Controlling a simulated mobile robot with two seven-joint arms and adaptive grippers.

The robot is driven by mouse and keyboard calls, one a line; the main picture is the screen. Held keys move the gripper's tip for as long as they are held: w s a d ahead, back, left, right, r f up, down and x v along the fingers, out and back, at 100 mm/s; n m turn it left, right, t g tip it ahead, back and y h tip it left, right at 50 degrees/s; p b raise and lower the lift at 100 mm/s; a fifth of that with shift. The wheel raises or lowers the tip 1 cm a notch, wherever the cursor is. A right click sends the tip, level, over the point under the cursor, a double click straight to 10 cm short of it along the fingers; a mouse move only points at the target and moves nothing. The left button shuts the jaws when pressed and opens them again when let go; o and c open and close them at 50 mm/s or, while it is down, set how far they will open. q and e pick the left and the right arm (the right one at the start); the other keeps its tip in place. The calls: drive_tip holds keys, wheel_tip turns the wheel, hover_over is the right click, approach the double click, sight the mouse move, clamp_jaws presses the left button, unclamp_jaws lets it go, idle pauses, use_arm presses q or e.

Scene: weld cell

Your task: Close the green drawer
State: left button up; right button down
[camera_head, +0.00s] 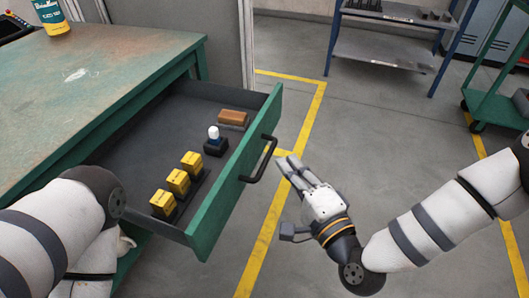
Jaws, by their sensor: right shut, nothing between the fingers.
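The green drawer (233,185) is pulled well out from under the green workbench (95,85), on the left half of the head view. Its black handle (262,160) sits on the front panel, facing right. My right gripper (285,160) is shut and empty, with its fingertips just right of the handle. I cannot tell whether they touch it. My left arm shows at the lower left. The left gripper is hidden, apart from perhaps a small pale part below the drawer.
Inside the drawer are several yellow blocks (178,182), a white-topped dark item (214,140) and a brown block (233,117). A metal shelf (385,50) and green cart (490,105) stand behind. Grey floor right of the drawer is clear.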

sight(253, 136)
drive_tip(key=w+a, duration=0.4)
drive_tip(key=shift+w+a, duration=0.1)
drive_tip(key=shift+a, duration=0.1)
use_arm(q)
drive_tip(key=shift+s, duration=0.1)
use_arm(e)
drive_tip(key=shift+w+a+f, duration=0.1)
drive_tip(key=shift+w+a, duration=0.1)
drive_tip(key=shift+a, duration=0.4)
